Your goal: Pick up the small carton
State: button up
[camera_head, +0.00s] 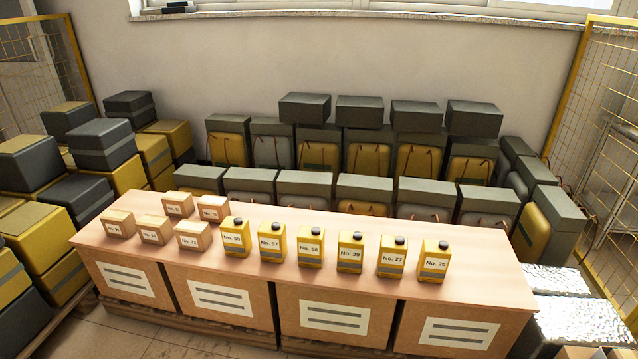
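Several small brown cartons with white number labels stand on the left part of a long wooden counter (300,283). The back row has a carton (178,204) on the left and another carton (213,208) on the right. The front row has a left carton (118,224), a middle carton (154,230) and a right carton (194,236). All sit upright and close together, with narrow gaps. Their label numbers are hard to read. My gripper is not in view.
Several yellow bottles with black caps, such as the nearest one (235,238), stand in a row right of the cartons. Stacked dark and yellow boxes (100,143) fill the left. Grey-topped units (365,188) line the back. The counter's front strip is bare.

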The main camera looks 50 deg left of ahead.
aim_at(211, 209)
jog(key=u, duration=2.25)
